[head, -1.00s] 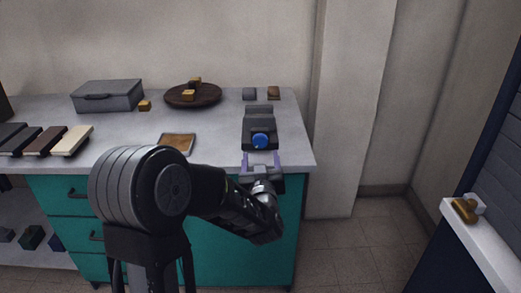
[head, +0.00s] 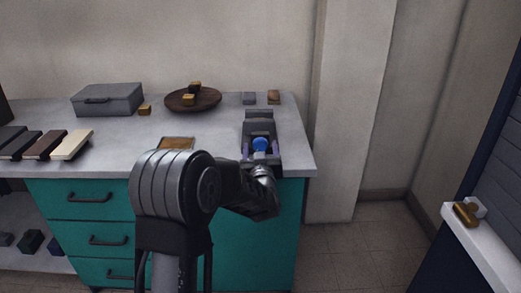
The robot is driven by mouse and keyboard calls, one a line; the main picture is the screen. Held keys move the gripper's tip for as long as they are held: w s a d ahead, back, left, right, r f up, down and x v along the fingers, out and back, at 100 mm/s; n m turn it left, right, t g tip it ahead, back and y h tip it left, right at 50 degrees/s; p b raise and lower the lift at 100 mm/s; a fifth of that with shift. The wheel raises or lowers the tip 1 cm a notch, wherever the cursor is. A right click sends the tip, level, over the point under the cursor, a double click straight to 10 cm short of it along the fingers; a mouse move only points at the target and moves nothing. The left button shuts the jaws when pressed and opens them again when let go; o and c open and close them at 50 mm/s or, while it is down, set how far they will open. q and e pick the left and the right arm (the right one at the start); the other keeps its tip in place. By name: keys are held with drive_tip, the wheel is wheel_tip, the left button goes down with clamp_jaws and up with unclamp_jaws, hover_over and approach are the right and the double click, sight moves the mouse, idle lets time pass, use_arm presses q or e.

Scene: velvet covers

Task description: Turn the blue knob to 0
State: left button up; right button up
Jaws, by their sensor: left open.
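The blue knob (head: 260,144) is on the front of a dark grey device (head: 259,124) near the right end of the counter. My left gripper (head: 261,149) is open at the front of the device. Its purple fingers stand on the left and right sides of the knob, with a gap between each finger and the knob; contact cannot be made out. The knob's lower part is hidden by the gripper, and no scale or pointer is readable. My right gripper is not in view.
The grey counter (head: 120,145) holds a lidded grey box (head: 107,99), a round dark board (head: 193,99) with small blocks, a brown-topped tray (head: 177,143) and several swatches at left. Two small blocks lie behind the device. Right of the counter is open floor (head: 365,240).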

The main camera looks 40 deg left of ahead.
use_arm(q)
drive_tip(key=shift+c, duration=0.3)
drive_tip(key=c, duration=1.3)
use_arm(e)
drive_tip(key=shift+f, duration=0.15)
